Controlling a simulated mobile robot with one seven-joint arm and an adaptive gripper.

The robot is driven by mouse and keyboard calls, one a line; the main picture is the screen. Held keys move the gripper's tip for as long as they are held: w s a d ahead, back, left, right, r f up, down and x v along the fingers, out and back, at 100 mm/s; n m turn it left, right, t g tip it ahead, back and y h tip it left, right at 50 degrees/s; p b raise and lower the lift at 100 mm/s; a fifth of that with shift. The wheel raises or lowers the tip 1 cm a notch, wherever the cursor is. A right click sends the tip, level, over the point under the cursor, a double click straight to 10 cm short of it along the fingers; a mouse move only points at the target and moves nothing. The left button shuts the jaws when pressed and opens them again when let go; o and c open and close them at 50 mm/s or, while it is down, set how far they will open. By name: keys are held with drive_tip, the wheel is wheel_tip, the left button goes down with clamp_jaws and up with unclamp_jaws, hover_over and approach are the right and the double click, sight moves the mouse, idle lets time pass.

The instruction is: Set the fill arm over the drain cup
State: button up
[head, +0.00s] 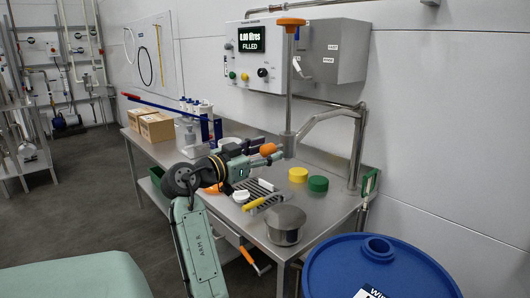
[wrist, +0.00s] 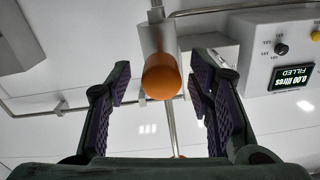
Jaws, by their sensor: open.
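The fill arm (head: 325,122) is a steel swing arm on an upright post at the back right of the steel bench. Its end block carries a tall vertical tube with an orange top handle (head: 291,22) and an orange ball knob (head: 268,148) facing me. In the wrist view the knob (wrist: 161,77) sits between my fingers, with clear gaps on both sides. My gripper (head: 264,152) is open around the knob and holds nothing; it also shows in the wrist view (wrist: 163,88). A round steel vessel (head: 286,225), perhaps the drain cup, stands at the bench's front right.
A slatted grate (head: 256,187), a yellow-handled tool (head: 263,202), and yellow (head: 298,174) and green (head: 318,184) round caps lie nearby. A blue drum (head: 380,270) stands front right. The wall control box (head: 268,45) reads FILLED. Cardboard boxes (head: 155,126) stand on the bench's left.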

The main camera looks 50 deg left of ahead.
drive_tip(key=s+d, duration=0.1)
drive_tip(key=s, duration=1.1)
drive_tip(key=shift+d, duration=0.25)
